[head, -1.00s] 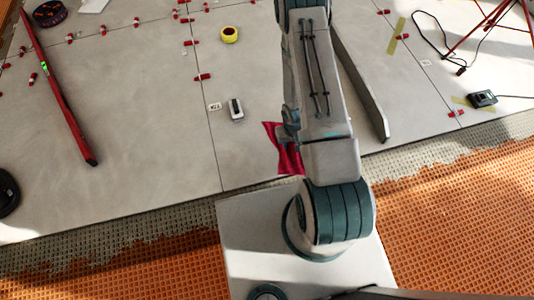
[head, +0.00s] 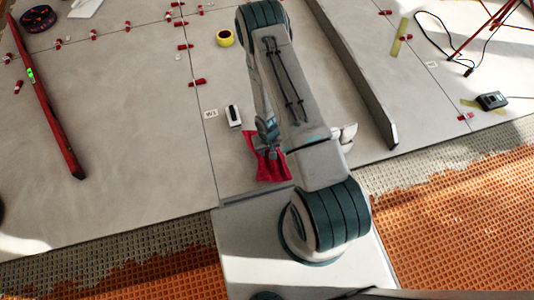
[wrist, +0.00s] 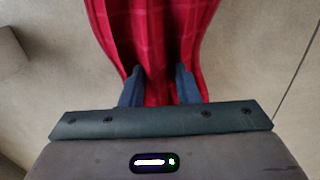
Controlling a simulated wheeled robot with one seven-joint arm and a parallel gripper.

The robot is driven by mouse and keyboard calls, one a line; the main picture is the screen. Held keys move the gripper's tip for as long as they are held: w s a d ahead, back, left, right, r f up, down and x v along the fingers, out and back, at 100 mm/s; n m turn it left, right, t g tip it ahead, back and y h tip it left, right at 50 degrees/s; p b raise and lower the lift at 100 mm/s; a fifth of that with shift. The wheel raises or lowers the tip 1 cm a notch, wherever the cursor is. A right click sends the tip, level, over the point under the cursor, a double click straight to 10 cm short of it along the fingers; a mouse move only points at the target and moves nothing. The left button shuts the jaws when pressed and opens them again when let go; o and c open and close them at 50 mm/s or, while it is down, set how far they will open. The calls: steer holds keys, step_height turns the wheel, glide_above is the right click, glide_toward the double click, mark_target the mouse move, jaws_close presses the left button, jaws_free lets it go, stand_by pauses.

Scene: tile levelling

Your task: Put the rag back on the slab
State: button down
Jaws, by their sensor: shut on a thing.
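The red rag (head: 267,162) shows in the head view left of my forearm, just above the front edge of the big grey slab (head: 125,130). In the wrist view the rag (wrist: 150,40) fills the middle, with folds running between the two fingers. My gripper (wrist: 160,85) is shut on the rag. In the head view my gripper (head: 268,135) is partly hidden by my own arm. The grey surface of the slab shows around the rag in the wrist view. I cannot tell whether the rag touches the slab.
A red level (head: 45,110) lies left, a long grey bar (head: 355,75) right of my arm. Orange matting (head: 450,215) lies in front. The slab's left middle is clear.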

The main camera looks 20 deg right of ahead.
mark_target(268, 155)
step_height(268, 155, down, 4)
steer(key=shift+a+r+b, duration=0.15)
steer(key=shift+r+b, duration=0.1)
steer(key=shift+b, duration=0.8)
steer(key=shift+r, duration=0.1)
steer(key=c, duration=1.1)
jaws_free()
step_height(268, 155, up, 12)
steer(key=p, duration=0.5)
steer(key=shift+p, duration=0.3)
